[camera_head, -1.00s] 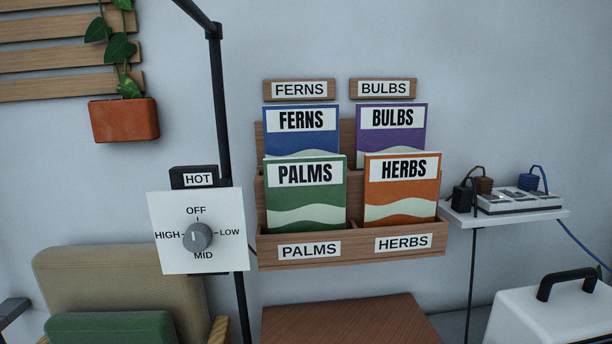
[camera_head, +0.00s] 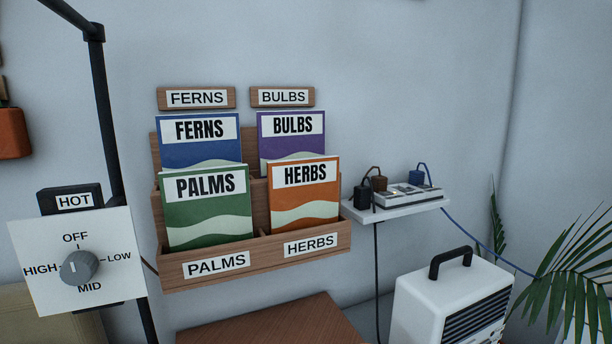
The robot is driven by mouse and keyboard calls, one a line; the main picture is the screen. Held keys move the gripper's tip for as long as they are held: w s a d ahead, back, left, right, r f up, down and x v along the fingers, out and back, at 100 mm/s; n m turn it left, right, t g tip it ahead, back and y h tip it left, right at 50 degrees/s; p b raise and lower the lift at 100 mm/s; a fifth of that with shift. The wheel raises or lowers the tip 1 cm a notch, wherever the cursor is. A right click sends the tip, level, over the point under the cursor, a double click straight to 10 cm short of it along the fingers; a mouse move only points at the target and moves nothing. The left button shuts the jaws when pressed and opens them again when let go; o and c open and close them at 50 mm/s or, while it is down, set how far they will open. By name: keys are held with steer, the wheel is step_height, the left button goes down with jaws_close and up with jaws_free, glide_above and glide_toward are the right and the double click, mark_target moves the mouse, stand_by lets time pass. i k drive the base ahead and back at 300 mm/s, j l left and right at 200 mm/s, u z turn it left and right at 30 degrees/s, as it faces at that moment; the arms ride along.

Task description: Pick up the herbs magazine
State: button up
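The herbs magazine (camera_head: 304,193) is orange with a pale wavy band and a white HERBS title strip. It stands upright in the front right compartment of a wooden wall rack (camera_head: 262,259), above the HERBS label. The green palms magazine (camera_head: 207,206) stands to its left. The purple bulbs magazine (camera_head: 291,140) is behind it, partly hidden, and the blue ferns magazine (camera_head: 200,140) is at the back left. My gripper does not show in this view.
A heater control panel (camera_head: 112,264) on a black post stands left of the rack. A small shelf (camera_head: 397,208) with a power strip and plugs is to the right. A white heater (camera_head: 447,301) and a palm (camera_head: 577,270) are at lower right. A wooden surface (camera_head: 275,326) lies below the rack.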

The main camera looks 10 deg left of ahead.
mark_target(303, 193)
steer(key=i+l+u, duration=0.2)
steer(key=i+l, duration=0.4)
steer(key=i+l+u, duration=0.15)
steer(key=i+l, duration=0.35)
steer(key=l, duration=0.25)
